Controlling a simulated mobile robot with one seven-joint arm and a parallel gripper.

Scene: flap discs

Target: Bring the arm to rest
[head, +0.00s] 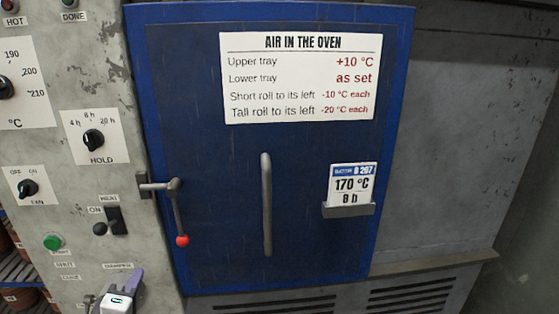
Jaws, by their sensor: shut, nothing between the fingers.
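My gripper (127,283) shows at the bottom left, low in front of the control panel. Its pale body with a small green light and purplish parts is cut off by the bottom edge. It is shut and empty. It appears apart from the oven door; whether it touches the panel behind it I cannot tell. The rest of my arm is out of view.
The blue oven door (230,190) is shut, with an upright bar handle (266,205). A latch lever (178,208) with a red ball hangs down at its left. A card (351,185) sits in a holder. The control panel (100,50) carries knobs, a switch (114,220) and a green button (53,241).

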